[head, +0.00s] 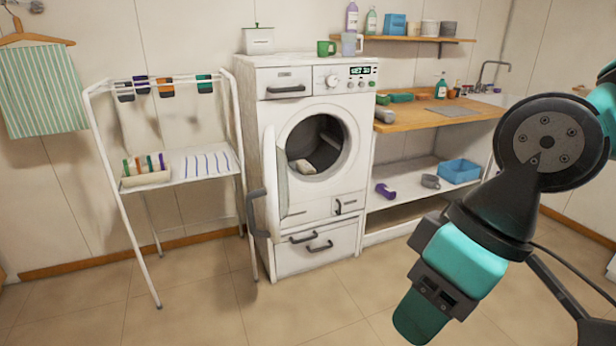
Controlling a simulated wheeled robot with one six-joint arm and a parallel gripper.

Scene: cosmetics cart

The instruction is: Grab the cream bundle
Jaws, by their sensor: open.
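A cream bundle (303,166) lies low in the dark drum of the white washing machine (262,130). Only part of it shows through the round opening. The machine's door (279,185) stands open, swung out to the left of the opening. My gripper (420,316) is at the lower right, in front of the machine and well apart from the bundle. It points down and left. It is open and I see nothing held in it, though its fingers show mostly from one side.
A drying rack (208,166) with a box of rolled cloths (146,176) stands left of the machine. A wooden counter (425,117) and a low shelf with a blue basket (458,171) are at the right. The floor before the machine is clear.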

